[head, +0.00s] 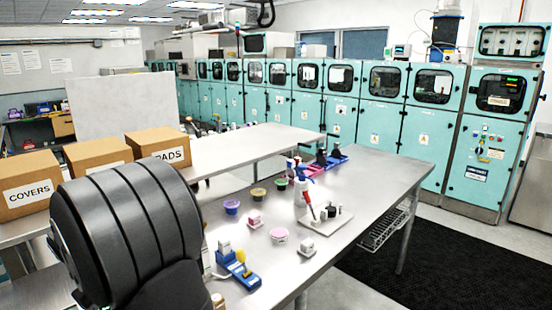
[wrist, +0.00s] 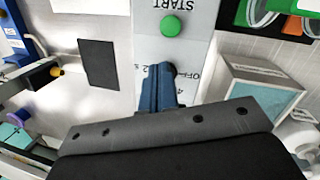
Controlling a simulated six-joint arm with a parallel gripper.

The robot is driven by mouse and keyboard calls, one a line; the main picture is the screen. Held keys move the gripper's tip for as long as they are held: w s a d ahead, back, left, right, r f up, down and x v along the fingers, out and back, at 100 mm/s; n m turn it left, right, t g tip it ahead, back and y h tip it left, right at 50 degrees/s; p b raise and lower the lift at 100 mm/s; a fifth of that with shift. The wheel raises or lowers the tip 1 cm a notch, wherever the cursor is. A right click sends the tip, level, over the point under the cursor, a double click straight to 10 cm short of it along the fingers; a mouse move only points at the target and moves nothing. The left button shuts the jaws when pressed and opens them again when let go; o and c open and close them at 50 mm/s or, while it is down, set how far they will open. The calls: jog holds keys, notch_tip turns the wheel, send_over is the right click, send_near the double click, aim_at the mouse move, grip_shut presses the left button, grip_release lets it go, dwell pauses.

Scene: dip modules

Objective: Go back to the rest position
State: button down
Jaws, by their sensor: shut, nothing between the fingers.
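My gripper (wrist: 160,88) shows in the wrist view as two blue fingers held together, with nothing between them. Its tips are over or just at a black knob (wrist: 172,70) on a light panel (wrist: 202,62) with printed marks, including "OFF". Whether the tips touch the knob I cannot tell. A round green button (wrist: 172,25) sits on the same panel beyond the tips, by the word "START". In the head view my black arm fills the lower left, and the gripper cannot be made out there.
In the wrist view a black square (wrist: 98,63) lies left of the panel and an open-looking box (wrist: 258,95) stands right. In the head view the metal table (head: 362,190) holds small tubs, bottles and a blue-yellow device (head: 238,268). Cardboard boxes (head: 98,152) stand left.

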jog(key=n, duration=0.1)
jog(key=w+a+f+n+y, duration=0.1)
jog(key=n, duration=0.1)
jog(key=shift+w, duration=0.15)
jog(key=shift+w+a+f+n+y, duration=0.15)
jog(key=shift+w+n+y, duration=0.2)
jog(key=shift+n, duration=0.3)
jog(key=shift+w+a+f+n+y, duration=0.15)
jog(key=shift+w+n+y, duration=0.15)
jog(key=shift+n, duration=0.35)
jog(key=shift+r, duration=0.1)
jog(key=s+d+r+m, duration=0.2)
jog(key=r+m, duration=0.2)
jog(key=r, duration=0.2)
jog(key=s+d+r+m+g, duration=0.1)
jog(key=s+d+r+m, duration=0.1)
jog(key=r+m, duration=0.3)
jog(key=shift+s+d+r, duration=0.35)
jog(key=shift+s+r, duration=0.4)
jog(key=shift+r, duration=0.15)
notch_tip(320, 180, down, 14)
